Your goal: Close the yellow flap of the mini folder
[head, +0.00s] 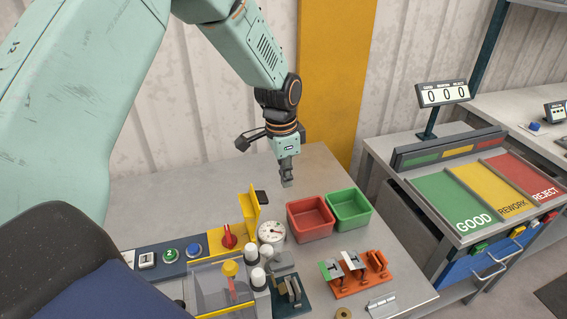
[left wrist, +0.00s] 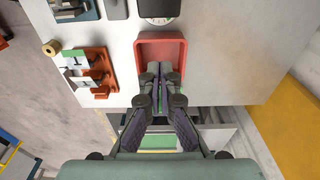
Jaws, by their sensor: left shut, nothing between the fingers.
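The yellow flap (head: 252,208) stands upright at the far side of the mini folder on the workbench, left of the dial gauge. My left gripper (head: 287,184) is shut and empty. It hangs above the bench, to the right of and beyond the flap, apart from it. In the left wrist view my left gripper (left wrist: 160,82) appears over the red bin, and the flap cannot be made out. My right gripper is not in view.
A red bin (head: 310,233) and a green bin (head: 367,212) stand right of the dial gauge (head: 271,231). An orange rack (head: 352,288) stands in front. The bench's back left is clear.

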